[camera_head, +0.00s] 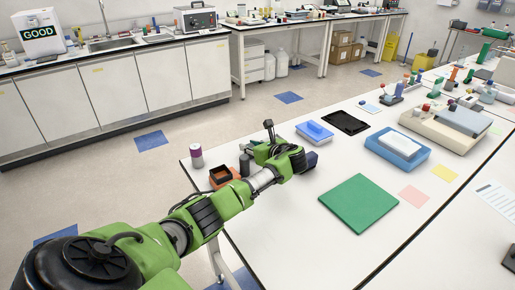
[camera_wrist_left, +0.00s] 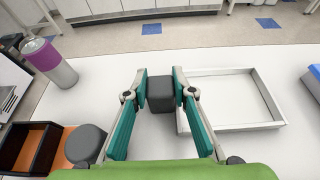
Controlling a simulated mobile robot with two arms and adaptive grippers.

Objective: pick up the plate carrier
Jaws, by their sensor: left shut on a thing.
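What looks like the plate carrier is a low white rectangular frame (camera_wrist_left: 278,100) with a dark grey block (camera_wrist_left: 160,94) at its left side in the left wrist view. My left gripper (camera_wrist_left: 160,84) has its two teal-padded fingers on either side of the block and is shut on it. In the head view my left gripper (camera_head: 266,144) is low over the near left part of the white table, and my own arm hides most of the carrier. I cannot tell whether the carrier is clear of the table. My right gripper is not in view.
A blue box (camera_head: 314,132), black tray (camera_head: 346,122) and green mat (camera_head: 359,203) lie to the right. White table (camera_head: 285,220) shows bare in front.

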